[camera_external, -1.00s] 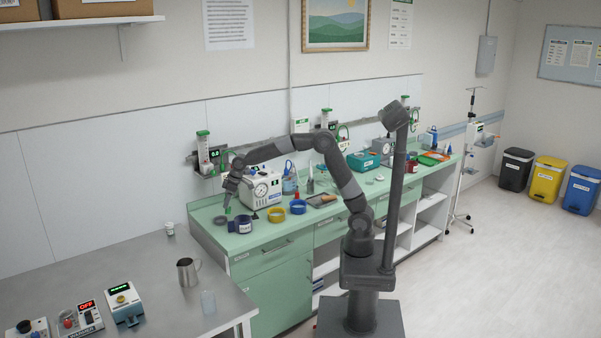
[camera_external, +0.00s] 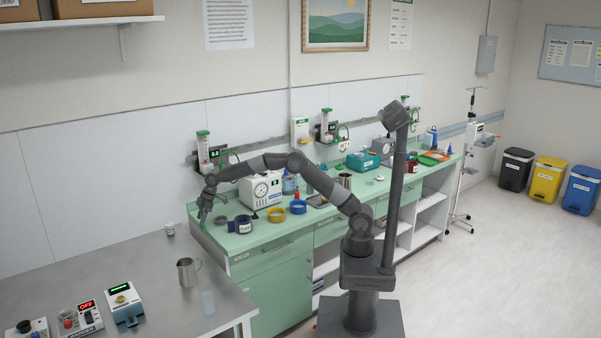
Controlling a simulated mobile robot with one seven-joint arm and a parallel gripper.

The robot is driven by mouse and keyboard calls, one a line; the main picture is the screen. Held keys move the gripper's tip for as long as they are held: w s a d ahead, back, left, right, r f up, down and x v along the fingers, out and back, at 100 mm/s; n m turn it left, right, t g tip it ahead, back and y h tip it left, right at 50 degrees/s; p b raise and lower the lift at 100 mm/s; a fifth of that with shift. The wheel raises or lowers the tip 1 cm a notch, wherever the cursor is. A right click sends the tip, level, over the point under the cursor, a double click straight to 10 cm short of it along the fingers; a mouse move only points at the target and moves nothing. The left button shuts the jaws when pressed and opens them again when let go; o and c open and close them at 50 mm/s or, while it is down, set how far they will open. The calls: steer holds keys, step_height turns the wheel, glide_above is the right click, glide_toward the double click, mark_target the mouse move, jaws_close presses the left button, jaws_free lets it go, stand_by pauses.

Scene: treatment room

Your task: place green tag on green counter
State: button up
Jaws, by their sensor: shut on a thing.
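The green counter (camera_external: 265,238) runs along the wall, with a pale green top and green drawer fronts. My gripper (camera_external: 203,213) is over the counter's left end, pointing down. It is shut on the green tag (camera_external: 202,225), a small green piece at the fingertips. The tag is close to the counter top near its left edge. I cannot tell whether it touches the surface.
Just right of my gripper are a dark grey ring (camera_external: 220,220), a dark blue cup (camera_external: 242,224) and a yellow ring (camera_external: 276,214). A white gauge machine (camera_external: 261,190) stands behind them. A grey table (camera_external: 150,262) with a metal jug (camera_external: 188,271) is at front left.

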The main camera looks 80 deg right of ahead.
steer(key=w+a+f, duration=0.1)
steer(key=a+f, duration=0.2)
steer(key=w+a+f, duration=0.1)
steer(key=a+f, duration=0.2)
steer(key=a, duration=0.1)
steer(key=w+a+f, duration=0.1)
steer(key=a+f, duration=0.2)
steer(key=a, duration=0.1)
steer(key=shift+w+f, duration=0.25)
steer(key=shift+w, duration=0.15)
steer(key=shift+f, duration=0.6)
steer(key=shift+f, duration=0.15)
steer(key=o, duration=1)
